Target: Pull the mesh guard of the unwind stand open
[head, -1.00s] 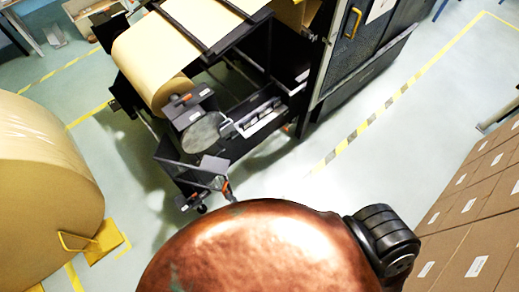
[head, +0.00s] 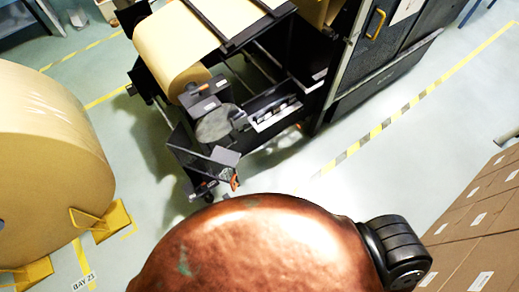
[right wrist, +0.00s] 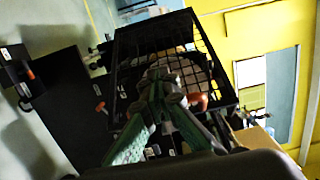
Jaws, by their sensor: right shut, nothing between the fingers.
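The unwind stand (head: 290,75) is a black frame carrying a kraft paper roll (head: 175,65), at the upper middle of the head view. In the right wrist view the mesh guard (right wrist: 205,35), a black framed wire grid, stands ahead of my right gripper (right wrist: 166,82). Its two greenish fingers come together in front of the grid, shut and empty. I cannot tell whether the fingertips touch the mesh. I cannot make out the mesh or the right gripper clearly in the head view. My left gripper is not in view.
A large kraft roll (head: 45,165) sits on yellow chocks (head: 118,222) at the left. Stacked cartons (head: 478,215) stand at the lower right. A dark cabinet (head: 385,75) adjoins the stand. Between stand and cartons lies open floor with yellow-striped marking (head: 385,125).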

